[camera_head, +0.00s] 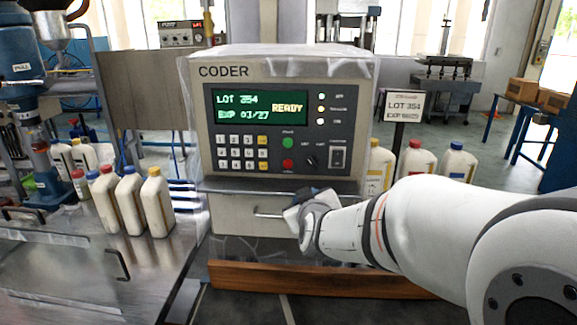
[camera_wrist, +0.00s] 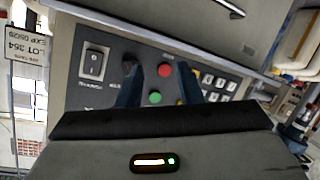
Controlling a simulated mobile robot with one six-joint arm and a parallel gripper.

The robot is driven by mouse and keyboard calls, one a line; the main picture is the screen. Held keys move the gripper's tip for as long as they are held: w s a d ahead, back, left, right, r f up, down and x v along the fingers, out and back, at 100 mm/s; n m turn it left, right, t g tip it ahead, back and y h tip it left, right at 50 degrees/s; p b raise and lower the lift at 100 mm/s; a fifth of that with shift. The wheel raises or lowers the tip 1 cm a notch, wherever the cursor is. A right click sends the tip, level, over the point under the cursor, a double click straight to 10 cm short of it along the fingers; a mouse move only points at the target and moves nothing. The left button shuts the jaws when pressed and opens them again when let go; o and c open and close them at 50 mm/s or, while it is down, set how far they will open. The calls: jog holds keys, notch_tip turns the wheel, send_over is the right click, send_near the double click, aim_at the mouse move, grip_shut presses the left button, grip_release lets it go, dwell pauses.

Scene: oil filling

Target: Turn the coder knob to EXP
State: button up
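The coder (camera_head: 285,115) is a grey box with a green display showing a lot line, an EXP line and READY. Its small dark knob (camera_head: 312,160) sits right of the green and red buttons, left of the power switch; its pointer setting is too small to read. In the wrist view the knob (camera_wrist: 129,66) is partly hidden by the left finger. My gripper (camera_wrist: 160,90) is open and empty, its two blue-grey fingers apart, with the green button between them. In the head view my gripper (camera_head: 303,210) is low in front of the coder, its fingers not clear.
A drawer handle (camera_head: 270,214) is beside my gripper below the coder. A keypad (camera_head: 242,150) is on the panel's left. Bottles (camera_head: 130,200) stand left and more stand right. A sign (camera_head: 403,106) reads LOT 354 with an EXP date. A wooden bar (camera_head: 320,280) lies in front.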

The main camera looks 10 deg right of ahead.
aim_at(311, 164)
jog(key=w+d+r+t+h, duration=0.1)
jog(key=w, duration=0.2)
jog(key=w+d+t+h, duration=0.1)
jog(key=w, duration=0.3)
jog(key=w+d+r+t+p, duration=0.1)
jog(key=w, duration=0.2)
jog(key=shift+w+r+h, duration=0.3)
jog(key=shift+r+h, duration=0.05)
jog(key=shift+h, duration=0.05)
grip_shut()
